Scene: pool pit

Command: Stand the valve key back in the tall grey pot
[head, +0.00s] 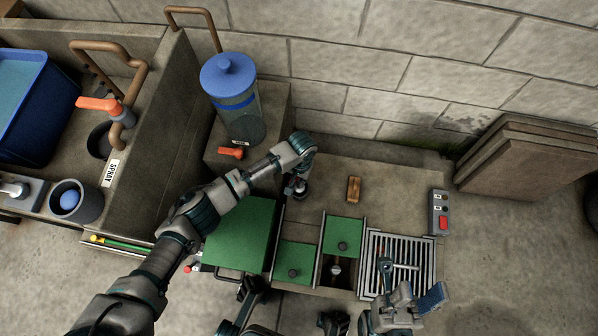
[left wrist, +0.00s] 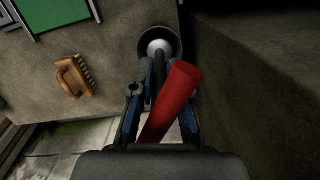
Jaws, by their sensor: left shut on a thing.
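My left gripper (head: 299,174) points down near the concrete block's right side; its fingers are barely visible in the head view. In the left wrist view, it (left wrist: 162,108) is shut on a red bar (left wrist: 178,95), apparently the valve key's handle, lying slanted between the fingers. A dark shaft seems to run beyond it towards a pale rounded end. A dark round pot (left wrist: 174,33), apparently the tall grey pot, surrounds that pale end in the picture. I cannot tell whether the end is inside it or above it. My right gripper (head: 410,281) is open and empty over the grate.
A brown brush (head: 353,189) lies on the concrete ledge. Green panels (head: 343,236) and a metal grate (head: 415,252) are in front. A blue-lidded canister (head: 232,100) stands on the block at left. A control box (head: 439,211) with a red button is at right.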

